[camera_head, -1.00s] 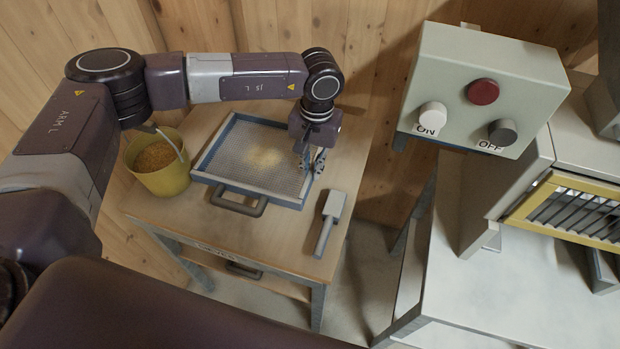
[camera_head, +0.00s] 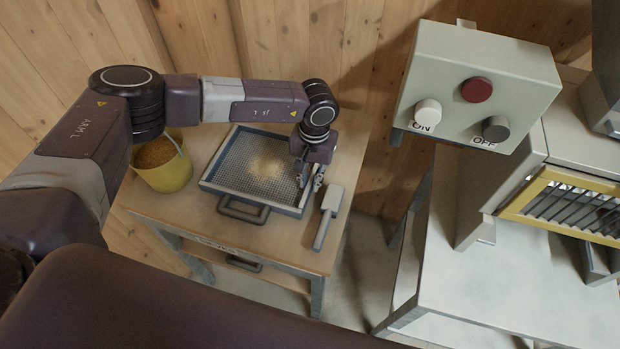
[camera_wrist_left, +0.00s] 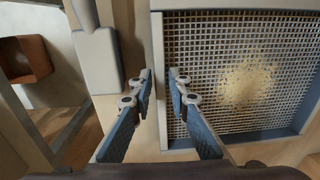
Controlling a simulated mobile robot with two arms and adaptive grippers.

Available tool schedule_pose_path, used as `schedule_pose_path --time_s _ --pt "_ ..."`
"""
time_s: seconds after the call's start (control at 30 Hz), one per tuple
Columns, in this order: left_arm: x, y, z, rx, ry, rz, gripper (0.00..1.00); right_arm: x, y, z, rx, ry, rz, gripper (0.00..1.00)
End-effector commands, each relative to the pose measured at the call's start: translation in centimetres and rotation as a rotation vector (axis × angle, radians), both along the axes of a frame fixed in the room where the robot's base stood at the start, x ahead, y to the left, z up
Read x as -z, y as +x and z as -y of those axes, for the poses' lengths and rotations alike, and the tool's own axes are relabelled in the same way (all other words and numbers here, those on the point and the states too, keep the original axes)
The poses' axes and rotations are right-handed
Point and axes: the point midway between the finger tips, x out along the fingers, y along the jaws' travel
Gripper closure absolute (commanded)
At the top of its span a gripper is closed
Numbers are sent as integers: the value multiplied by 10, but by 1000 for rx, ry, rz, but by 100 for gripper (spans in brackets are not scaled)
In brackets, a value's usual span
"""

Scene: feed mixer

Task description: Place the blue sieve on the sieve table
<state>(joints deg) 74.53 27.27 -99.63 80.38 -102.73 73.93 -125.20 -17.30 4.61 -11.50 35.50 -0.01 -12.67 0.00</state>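The sieve (camera_head: 232,178) is a tray with blue-grey sides, a mesh bottom, a patch of pale grain and a front handle. It is low over or on the wooden table (camera_head: 290,252); I cannot tell if it touches. My left gripper (camera_head: 312,183) is at the sieve's right side. The mesh (camera_wrist_left: 205,75) lies to the right of the fingers there. My right gripper is not in view.
A yellow bucket of grain (camera_head: 163,172) stands left of the sieve. A control box (camera_head: 480,85) and a pale machine bench (camera_head: 500,285) are on the right. A wooden wall is behind.

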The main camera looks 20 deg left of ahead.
Motion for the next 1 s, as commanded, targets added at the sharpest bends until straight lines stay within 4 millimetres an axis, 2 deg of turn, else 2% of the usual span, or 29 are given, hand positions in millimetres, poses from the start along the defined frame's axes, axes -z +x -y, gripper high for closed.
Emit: schedule_pose_path --time_s 0.07,0.4,0.47,0.57,0.8,1.0 --pt "-1 0 0 0 0 0 73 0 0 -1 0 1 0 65" --pt "-4 0 0 0 0 0 73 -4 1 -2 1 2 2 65" --pt "-7 1 0 0 0 2 73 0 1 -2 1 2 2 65" --pt "-23 2 2 1 -2 3 73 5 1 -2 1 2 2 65" --pt "-75 2 4 0 -2 5 73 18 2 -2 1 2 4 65" --pt "-108 2 5 0 0 3 73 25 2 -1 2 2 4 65"
